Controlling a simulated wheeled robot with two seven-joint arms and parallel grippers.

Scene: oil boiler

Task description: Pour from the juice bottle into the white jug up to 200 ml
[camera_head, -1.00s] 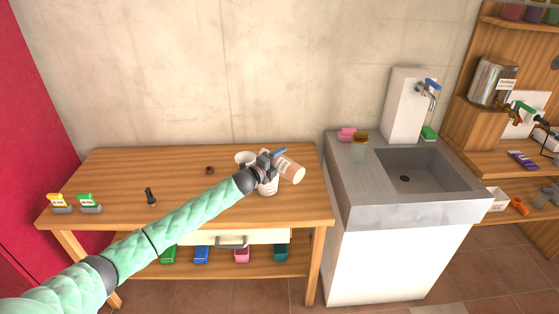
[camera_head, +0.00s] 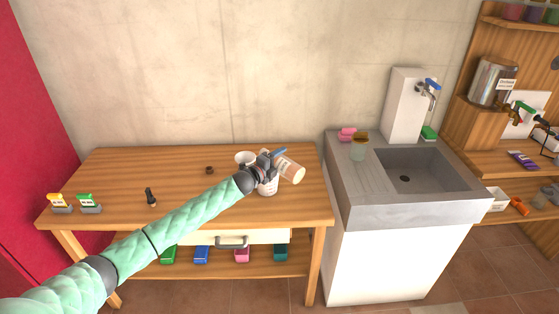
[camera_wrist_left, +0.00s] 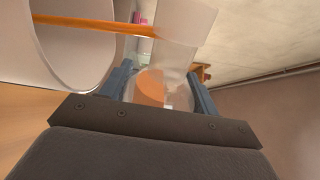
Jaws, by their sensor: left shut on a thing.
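The juice bottle (camera_head: 291,168) is pale pinkish and lies tilted in the air over the right part of the wooden table. My left gripper (camera_head: 270,160) is shut on it. In the left wrist view the clear bottle (camera_wrist_left: 178,50) stands between the two blue-grey fingers (camera_wrist_left: 162,88), with orange juice showing low in it. The white jug (camera_head: 268,187) is on the table just below the gripper, partly hidden by it. My right gripper is not in view.
A white cup (camera_head: 244,157) stands behind my gripper. A small brown ring (camera_head: 209,170), a dark object (camera_head: 150,197) and two labelled blocks (camera_head: 88,203) are on the table. A sink (camera_head: 405,180) is to the right.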

